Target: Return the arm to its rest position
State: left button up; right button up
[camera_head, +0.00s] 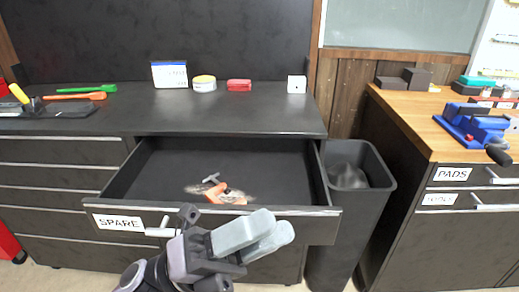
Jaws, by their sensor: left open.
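My left gripper (262,232) is in the lower middle of the head view, in front of the open drawer marked SPARE (118,222). Its two pale fingers point to the right and overlap in the picture, with nothing seen between them. It is open. The gripper covers part of the drawer front and is close to the drawer's handle (160,231); whether they touch cannot be told. My right gripper is not in view.
Orange-handled items (222,194) lie in the drawer. A grey bin (349,215) stands right of it. The dark counter (225,118) holds tools, a tape roll and small boxes at its back. A wooden bench (408,104) with a blue vise (473,122) is at right.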

pick_arm(q)
jog(key=w+a+f+n+t+y, duration=0.45)
jog(key=f+n+t+y, duration=0.3)
jog(key=n, duration=0.55)
jog(key=w+a+f+n+t+y, duration=0.4)
jog(key=a+f+n+t+y, duration=0.35)
jog(key=n, duration=0.45)
jog(key=s+a+f+n+g+y, duration=0.3)
jog(key=s+a+f+n, duration=0.1)
jog(key=f, duration=0.7)
jog(key=s+a+f+n+g+y, duration=0.3)
jog(key=s+f+n, duration=0.4)
jog(key=f, duration=0.5)
jog(key=shift+s+a+n+g+y, duration=0.3)
jog(key=shift+s+a+g+y, duration=0.1)
jog(key=shift+s+a+y, duration=0.35)
